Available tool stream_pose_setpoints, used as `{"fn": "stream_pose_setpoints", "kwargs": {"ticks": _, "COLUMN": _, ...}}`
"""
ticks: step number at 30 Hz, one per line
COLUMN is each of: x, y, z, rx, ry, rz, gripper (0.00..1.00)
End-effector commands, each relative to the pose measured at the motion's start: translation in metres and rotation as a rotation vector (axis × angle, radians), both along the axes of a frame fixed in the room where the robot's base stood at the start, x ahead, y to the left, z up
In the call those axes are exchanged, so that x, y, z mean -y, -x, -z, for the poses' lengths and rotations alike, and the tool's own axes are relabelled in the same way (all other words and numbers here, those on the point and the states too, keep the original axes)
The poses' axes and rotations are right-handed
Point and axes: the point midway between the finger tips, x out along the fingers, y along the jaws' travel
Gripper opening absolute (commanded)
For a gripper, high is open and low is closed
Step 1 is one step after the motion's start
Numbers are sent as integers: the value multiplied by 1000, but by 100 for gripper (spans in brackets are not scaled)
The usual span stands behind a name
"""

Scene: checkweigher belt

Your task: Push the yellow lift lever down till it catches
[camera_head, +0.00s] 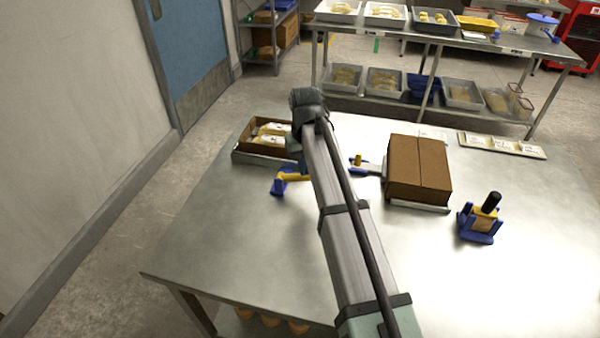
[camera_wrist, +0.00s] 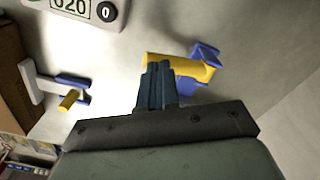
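The yellow lever (camera_wrist: 192,68) runs out of a blue bracket (camera_wrist: 207,54) in the wrist view. In the head view the lever (camera_head: 294,178) and bracket (camera_head: 279,186) stand left of my arm. My gripper (camera_wrist: 157,68) has its dark blue fingers side by side with no clear gap and nothing between them. Their tips overlap the lever's free end in the wrist view; I cannot tell whether they touch it. In the head view my arm hides the fingertips.
A white arm with a yellow knob (camera_wrist: 70,99) sits beside the brown box (camera_head: 418,168). A readout panel (camera_wrist: 70,8) is at the wrist view's top left. A tray of packs (camera_head: 265,155) lies behind the lever. A blue holder (camera_head: 480,235) stands right; the table's front left is clear.

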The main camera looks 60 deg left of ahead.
Motion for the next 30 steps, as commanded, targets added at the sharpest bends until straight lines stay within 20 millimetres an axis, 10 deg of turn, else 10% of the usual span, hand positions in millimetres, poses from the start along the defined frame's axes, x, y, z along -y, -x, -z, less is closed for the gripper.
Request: {"fn": "stream_pose_setpoints", "kwargs": {"ticks": 30, "x": 0, "y": 1, "z": 29, "rx": -1, "ry": 0, "rz": -1, "gripper": 0}}
